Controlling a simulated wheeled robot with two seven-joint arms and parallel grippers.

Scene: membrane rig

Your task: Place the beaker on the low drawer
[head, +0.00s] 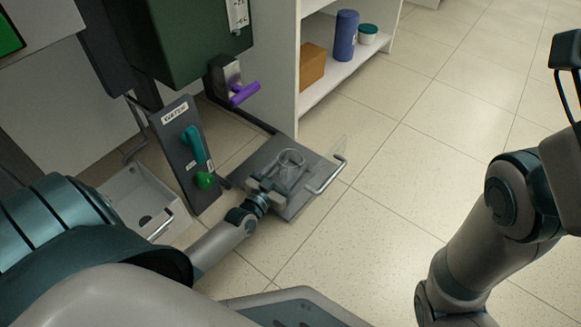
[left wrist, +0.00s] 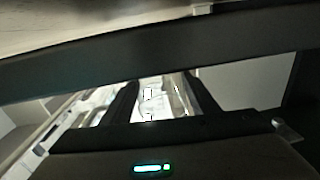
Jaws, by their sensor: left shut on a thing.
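A clear glass beaker (head: 291,158) is at my left gripper (head: 274,182) in the head view, above the grey flat-topped low drawer (head: 292,206) with a bar handle at its right end. My left gripper is shut on the beaker. In the left wrist view the beaker (left wrist: 167,97) shows as clear, bright glass between the two dark fingers. The beaker looks upright. I cannot tell whether its base touches the drawer's top. My right arm shows at the right, but its gripper is out of view.
A panel labelled WATER (head: 177,147) with teal and green handles stands left of the drawer. A white open tray (head: 128,190) is lower left. A purple-handled valve (head: 241,93) hangs above. A white shelf (head: 350,70) stands behind. Floor at right is clear.

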